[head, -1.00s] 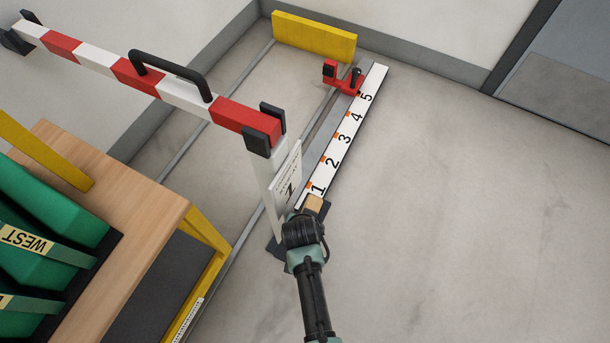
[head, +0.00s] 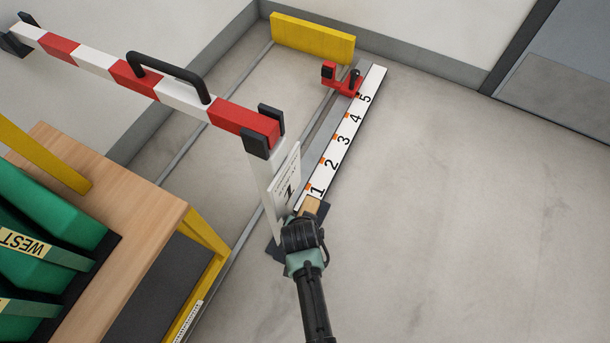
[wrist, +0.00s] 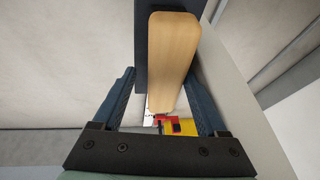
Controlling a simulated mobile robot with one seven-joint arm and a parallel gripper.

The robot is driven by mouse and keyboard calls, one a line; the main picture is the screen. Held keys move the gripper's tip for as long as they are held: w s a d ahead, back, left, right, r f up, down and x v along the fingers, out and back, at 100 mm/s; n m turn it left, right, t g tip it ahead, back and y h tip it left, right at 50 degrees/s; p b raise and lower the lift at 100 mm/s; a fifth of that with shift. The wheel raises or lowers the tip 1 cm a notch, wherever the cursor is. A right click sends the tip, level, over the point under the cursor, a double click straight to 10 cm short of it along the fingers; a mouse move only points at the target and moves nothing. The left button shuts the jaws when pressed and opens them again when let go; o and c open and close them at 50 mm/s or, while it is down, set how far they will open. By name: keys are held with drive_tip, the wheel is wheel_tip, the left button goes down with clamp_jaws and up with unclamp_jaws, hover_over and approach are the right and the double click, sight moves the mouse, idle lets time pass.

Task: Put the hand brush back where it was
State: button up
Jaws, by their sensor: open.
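My gripper (head: 303,228) is low by the white post, at the "1" end of the numbered strip. A tan wooden piece (head: 313,204), probably the hand brush's handle, shows just past it. In the wrist view the wooden piece (wrist: 173,60) lies lengthwise between the two open fingers of my gripper (wrist: 160,78), with a dark slab (wrist: 141,45) along its left side. No bristles can be made out. Whether the fingers touch the wood is unclear. In the head view my wrist hides most of this spot.
The red-and-white barrier arm (head: 165,83) with a black handle runs above left from the white post (head: 267,185). The numbered strip (head: 338,145) leads to a red stop (head: 338,80) and a yellow block (head: 312,38). A wooden bench (head: 125,210) with green bins stands left. Floor to the right is clear.

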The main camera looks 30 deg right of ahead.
drive_tip(key=p+v, duration=0.6)
drive_tip(key=v, duration=0.6)
drive_tip(key=shift+w+r, duration=0.1)
